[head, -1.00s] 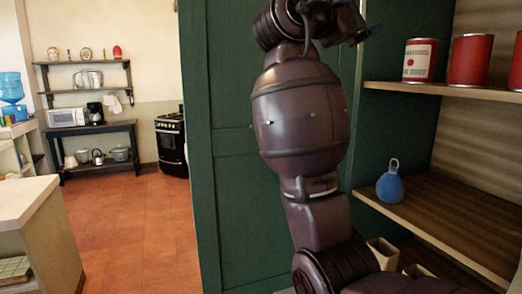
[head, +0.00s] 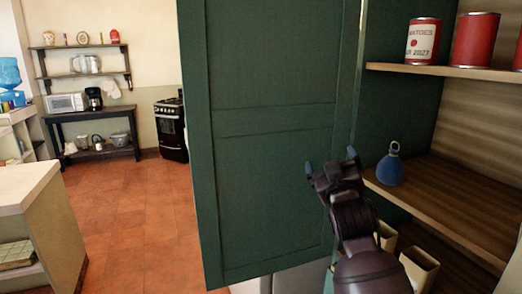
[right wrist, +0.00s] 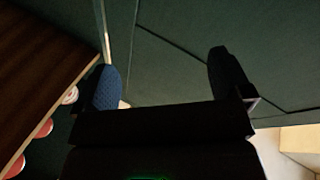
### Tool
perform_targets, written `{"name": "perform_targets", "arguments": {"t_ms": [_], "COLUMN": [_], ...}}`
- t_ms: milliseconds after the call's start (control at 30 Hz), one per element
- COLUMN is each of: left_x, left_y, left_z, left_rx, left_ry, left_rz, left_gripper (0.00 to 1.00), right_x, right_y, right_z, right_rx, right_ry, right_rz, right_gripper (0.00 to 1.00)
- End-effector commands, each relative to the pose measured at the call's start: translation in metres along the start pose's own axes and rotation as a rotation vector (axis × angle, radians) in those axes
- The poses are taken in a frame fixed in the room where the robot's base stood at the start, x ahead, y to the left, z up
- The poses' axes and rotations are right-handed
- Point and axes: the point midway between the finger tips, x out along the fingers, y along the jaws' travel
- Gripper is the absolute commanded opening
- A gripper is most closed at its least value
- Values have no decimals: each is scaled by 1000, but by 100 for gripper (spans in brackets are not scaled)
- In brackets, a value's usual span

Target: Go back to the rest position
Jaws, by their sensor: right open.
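My right gripper (head: 331,163) is in front of the green cabinet door, just left of the shelf edge. Its two blue-tipped fingers are spread apart with nothing between them. In the right wrist view the open fingers (right wrist: 165,80) face the dark green panels. A round blue object with a ring on top (head: 390,166) stands on the middle shelf, to the right of the gripper and apart from it. My left gripper is not in view.
The open green cabinet door (head: 270,130) stands left of the shelves. Red cans (head: 423,40) stand on the upper shelf (head: 440,70). Pale open boxes (head: 420,268) are below the middle shelf (head: 460,205). A counter (head: 30,190) is at left, with clear tiled floor (head: 140,220) beyond.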

Motion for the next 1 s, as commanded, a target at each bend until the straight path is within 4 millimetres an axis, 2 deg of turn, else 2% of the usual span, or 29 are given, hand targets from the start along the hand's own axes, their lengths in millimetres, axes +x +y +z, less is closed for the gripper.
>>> {"name": "perform_targets", "arguments": {"t_ms": [33,100,267,500,667,800,1000], "left_x": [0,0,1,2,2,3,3], "left_y": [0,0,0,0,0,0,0], "left_z": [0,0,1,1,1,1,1], "left_rx": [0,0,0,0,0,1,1], "left_ry": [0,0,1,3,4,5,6], "left_rz": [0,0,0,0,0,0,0], "left_gripper": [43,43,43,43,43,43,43], "right_x": [-15,-35,-86,-178,-250,-319,-410], "right_y": [-6,-14,-28,-45,-52,-56,-57], "right_z": [25,54,115,201,252,292,332], "right_rx": [53,129,265,364,386,376,359], "right_ry": [-21,-45,-119,-277,-417,-548,-717], "right_rz": [-25,-54,-107,-158,-180,-193,-203], "right_gripper": [97,97,97,97,97,97,97]}}
